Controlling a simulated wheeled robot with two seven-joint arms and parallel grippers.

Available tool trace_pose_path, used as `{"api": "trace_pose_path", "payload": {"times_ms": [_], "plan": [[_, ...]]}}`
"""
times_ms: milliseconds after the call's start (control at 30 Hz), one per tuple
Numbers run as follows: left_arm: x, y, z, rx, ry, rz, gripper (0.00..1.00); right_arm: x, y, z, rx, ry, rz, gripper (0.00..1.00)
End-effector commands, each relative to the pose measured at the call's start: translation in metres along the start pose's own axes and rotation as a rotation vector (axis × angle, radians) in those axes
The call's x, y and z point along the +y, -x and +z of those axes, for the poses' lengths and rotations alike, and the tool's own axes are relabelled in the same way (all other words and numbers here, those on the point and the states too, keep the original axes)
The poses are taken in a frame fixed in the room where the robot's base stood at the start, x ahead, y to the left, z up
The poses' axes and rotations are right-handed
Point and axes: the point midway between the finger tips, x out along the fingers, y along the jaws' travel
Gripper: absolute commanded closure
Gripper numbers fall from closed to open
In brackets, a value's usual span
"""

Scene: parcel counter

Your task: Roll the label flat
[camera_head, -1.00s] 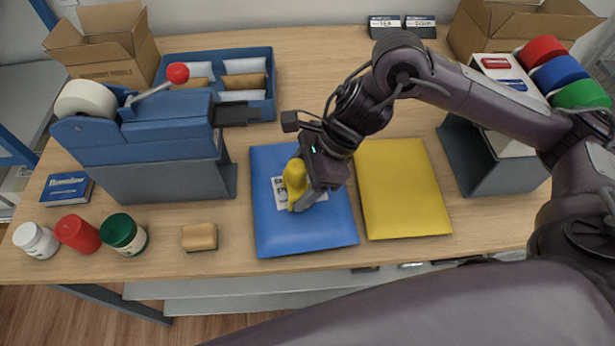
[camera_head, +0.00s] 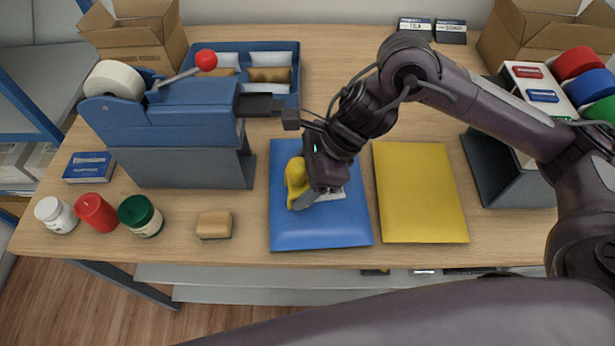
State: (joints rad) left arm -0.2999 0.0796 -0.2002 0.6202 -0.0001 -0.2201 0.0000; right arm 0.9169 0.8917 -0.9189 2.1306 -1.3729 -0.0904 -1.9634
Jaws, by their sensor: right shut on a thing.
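The blue mailer (camera_head: 318,231) lies flat on the counter. A white label (camera_head: 332,194) is on it, and only part shows to the right of the roller. The rest of the label is hidden under my right gripper and the roller. My right gripper (camera_head: 311,182) is shut on a yellow roller (camera_head: 296,176), over the left part of the mailer. The roller looks to be at the label's left end; I cannot tell whether it touches. My left gripper is out of view.
A yellow mailer (camera_head: 419,190) lies just right of the blue one. A blue and grey label dispenser (camera_head: 185,165) stands left, with a sponge (camera_head: 214,225) and several jars in front. A grey holder (camera_head: 497,172) stands right. Some counter is bare behind the mailers.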

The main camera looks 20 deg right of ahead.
Motion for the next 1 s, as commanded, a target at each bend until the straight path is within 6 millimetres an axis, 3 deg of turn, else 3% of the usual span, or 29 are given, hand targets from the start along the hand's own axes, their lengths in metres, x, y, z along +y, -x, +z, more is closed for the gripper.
{"api": "trace_pose_path", "payload": {"times_ms": [467,1000], "plan": [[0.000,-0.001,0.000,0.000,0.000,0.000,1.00,0.002,0.004,0.004,0.000,0.003,0.008,0.62],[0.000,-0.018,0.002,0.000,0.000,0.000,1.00,-0.026,0.004,0.006,-0.006,0.006,0.004,0.62]]}}
